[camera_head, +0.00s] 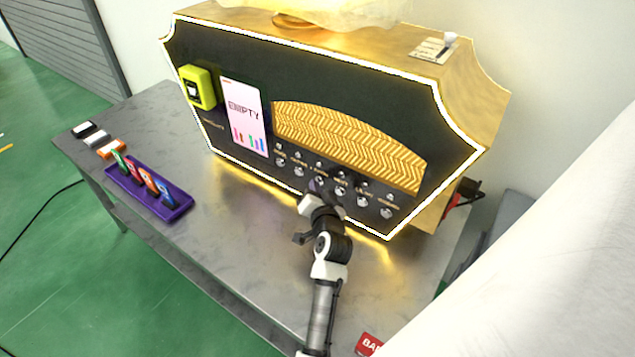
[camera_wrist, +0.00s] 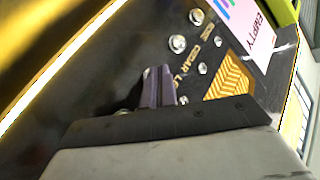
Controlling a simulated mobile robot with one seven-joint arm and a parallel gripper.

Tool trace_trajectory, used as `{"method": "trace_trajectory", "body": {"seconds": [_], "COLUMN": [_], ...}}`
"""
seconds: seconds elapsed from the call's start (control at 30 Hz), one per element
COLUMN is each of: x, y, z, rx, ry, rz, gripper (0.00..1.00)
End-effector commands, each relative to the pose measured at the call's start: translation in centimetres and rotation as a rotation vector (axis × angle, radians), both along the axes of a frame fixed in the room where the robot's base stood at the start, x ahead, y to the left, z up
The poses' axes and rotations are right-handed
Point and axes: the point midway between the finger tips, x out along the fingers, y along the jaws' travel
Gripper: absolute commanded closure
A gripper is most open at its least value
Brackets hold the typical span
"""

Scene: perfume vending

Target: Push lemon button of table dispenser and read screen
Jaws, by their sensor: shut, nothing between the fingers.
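The table dispenser (camera_head: 240,55) is a dark-fronted gold cabinet with a glowing edge. Its screen (camera_head: 246,115) reads "EMPTY" above coloured bars; the screen also shows in the wrist view (camera_wrist: 250,28). Silver round buttons (camera_head: 300,171) run in rows below a gold herringbone panel. My gripper (camera_head: 318,186) is shut and empty, its tips at the middle of the button rows. In the wrist view, the shut fingers (camera_wrist: 160,86) point at the panel beside a label starting with "L", partly hidden. The label beside it reads "CEDAR". I cannot tell whether the tips touch a button.
A purple tray (camera_head: 135,190) with several coloured cards stands at the left of the metal table (camera_head: 225,240). Small blocks (camera_head: 111,148) lie behind it. A yellow-green device (camera_head: 197,88) sits on the panel's left. A red block (camera_head: 368,344) is at the front edge.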

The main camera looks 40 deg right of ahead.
Motion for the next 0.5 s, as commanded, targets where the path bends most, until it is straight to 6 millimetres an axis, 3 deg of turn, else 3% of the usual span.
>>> {"method": "trace_trajectory", "body": {"seconds": [0.5], "x": [-0.5], "y": [1.1], "z": [0.1], "rx": [0.001], "ry": [0.001], "rz": [0.000], "gripper": [1.00]}}
